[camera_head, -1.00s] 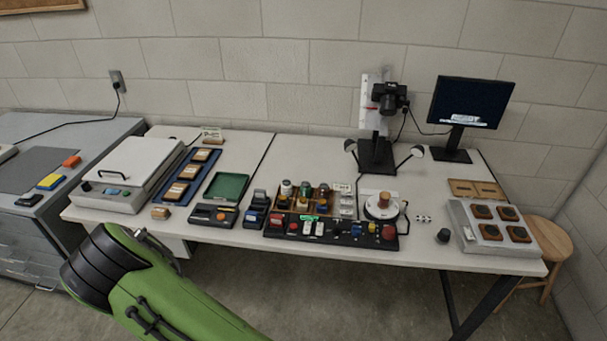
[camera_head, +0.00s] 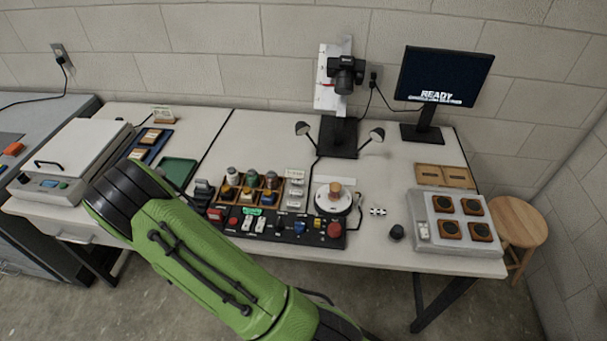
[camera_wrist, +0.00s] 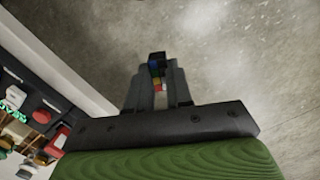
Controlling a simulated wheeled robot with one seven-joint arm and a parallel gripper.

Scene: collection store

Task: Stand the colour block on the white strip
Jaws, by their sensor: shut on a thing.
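In the wrist view, my gripper (camera_wrist: 158,72) is shut on the colour block (camera_wrist: 157,69). The block is small, with black, blue, green, yellow, red and white patches, and the fingers cover its sides. Bare floor lies behind it, and the table edge is to the left. In the head view, my green arm crosses the lower left, and the gripper and block are not visible.
The table (camera_head: 395,170) holds a black control panel (camera_head: 280,230), a round white turntable (camera_head: 332,197), a camera stand (camera_head: 338,135), a monitor (camera_head: 445,75) and a grey box with several dark square pads (camera_head: 457,245). A stool (camera_head: 519,222) stands right.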

